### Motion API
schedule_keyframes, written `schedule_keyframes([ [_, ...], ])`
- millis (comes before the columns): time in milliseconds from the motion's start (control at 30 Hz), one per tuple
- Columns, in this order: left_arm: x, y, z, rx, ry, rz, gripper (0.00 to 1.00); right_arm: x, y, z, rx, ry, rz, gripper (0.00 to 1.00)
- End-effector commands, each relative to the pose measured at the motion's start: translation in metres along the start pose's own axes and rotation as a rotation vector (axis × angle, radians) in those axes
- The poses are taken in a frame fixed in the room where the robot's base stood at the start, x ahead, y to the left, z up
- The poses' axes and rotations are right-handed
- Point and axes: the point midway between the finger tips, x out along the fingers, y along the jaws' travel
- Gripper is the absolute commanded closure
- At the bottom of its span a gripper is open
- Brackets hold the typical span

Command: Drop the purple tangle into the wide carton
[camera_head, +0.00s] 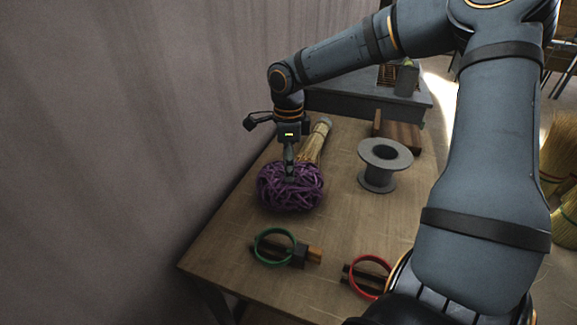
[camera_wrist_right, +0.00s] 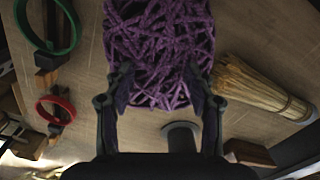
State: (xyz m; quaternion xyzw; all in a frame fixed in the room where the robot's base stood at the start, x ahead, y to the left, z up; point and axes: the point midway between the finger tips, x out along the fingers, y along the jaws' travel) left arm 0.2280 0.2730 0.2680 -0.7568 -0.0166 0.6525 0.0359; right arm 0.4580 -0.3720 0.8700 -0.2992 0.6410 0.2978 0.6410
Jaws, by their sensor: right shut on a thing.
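The purple tangle (camera_head: 291,192) is a ball of loose strands near the left edge of the wooden table (camera_head: 228,256). My right gripper (camera_head: 289,174) points down at it from above and is shut on it. In the right wrist view the tangle (camera_wrist_right: 158,55) sits between the two fingers of my right gripper (camera_wrist_right: 160,85). I cannot tell whether the tangle still touches the table. My left gripper is not in view. No wide carton can be made out in either view.
A straw bundle (camera_head: 315,142) lies just behind the tangle. A grey spool (camera_head: 384,165) stands to its right. A green ring (camera_head: 258,241) and a red ring (camera_head: 352,278) stand at the front. A wall (camera_head: 120,140) runs close along the left. Straw brooms (camera_head: 560,150) are at the far right.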

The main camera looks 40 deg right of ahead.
Motion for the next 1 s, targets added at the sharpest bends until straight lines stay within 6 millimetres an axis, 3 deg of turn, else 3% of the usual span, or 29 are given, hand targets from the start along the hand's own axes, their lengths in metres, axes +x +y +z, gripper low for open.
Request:
schedule_keyframes([
  [300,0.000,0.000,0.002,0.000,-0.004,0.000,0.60,0.003,0.000,0.000,0.000,-0.001,-0.001,1.00],
  [333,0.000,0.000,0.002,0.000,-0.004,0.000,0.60,0.003,0.000,0.000,0.000,-0.001,-0.002,0.41],
  [467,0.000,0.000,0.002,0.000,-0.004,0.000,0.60,0.003,0.000,0.000,0.000,-0.001,-0.002,0.23],
  [800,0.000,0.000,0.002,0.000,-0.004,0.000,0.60,0.001,0.000,0.000,0.001,-0.001,-0.002,0.22],
  [933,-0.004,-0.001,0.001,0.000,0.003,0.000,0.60,-0.018,-0.001,0.001,0.002,-0.002,-0.006,0.22],
  [1000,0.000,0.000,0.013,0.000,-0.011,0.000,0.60,-0.035,-0.001,0.000,0.002,-0.003,-0.006,0.22],
])
